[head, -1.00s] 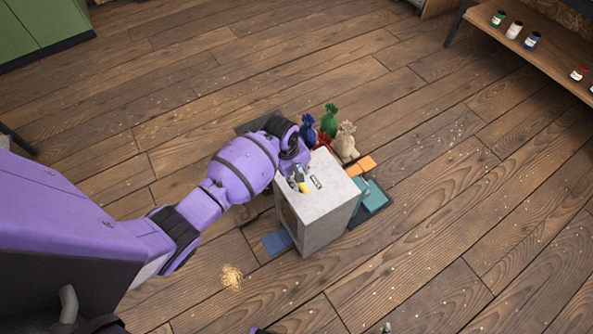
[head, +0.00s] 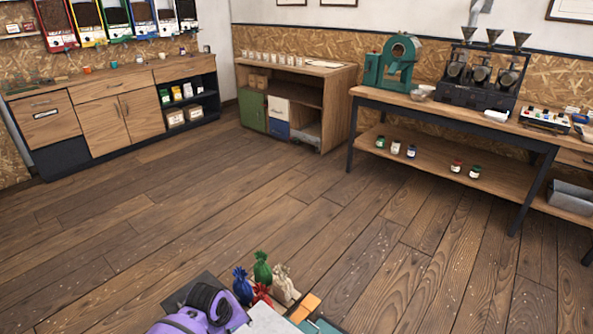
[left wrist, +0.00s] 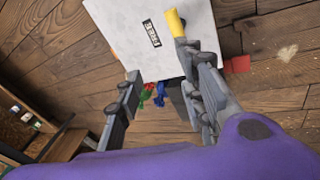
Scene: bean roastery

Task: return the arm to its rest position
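My left arm (head: 205,312) shows at the bottom edge of the head view, beside a pale box (head: 268,320) that is mostly cut off. In the left wrist view my left gripper (left wrist: 160,58) has its two grey fingers spread apart with nothing between them. The pale box's top (left wrist: 125,35), with a dark label (left wrist: 151,33), lies beyond the fingers. A short yellow cylinder (left wrist: 176,22) shows beside the right-hand fingertip; I cannot tell whether they touch. My right gripper is in neither view.
Wooden floor beyond is clear. Cabinets (head: 120,110) and a workbench (head: 450,115) stand along the walls.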

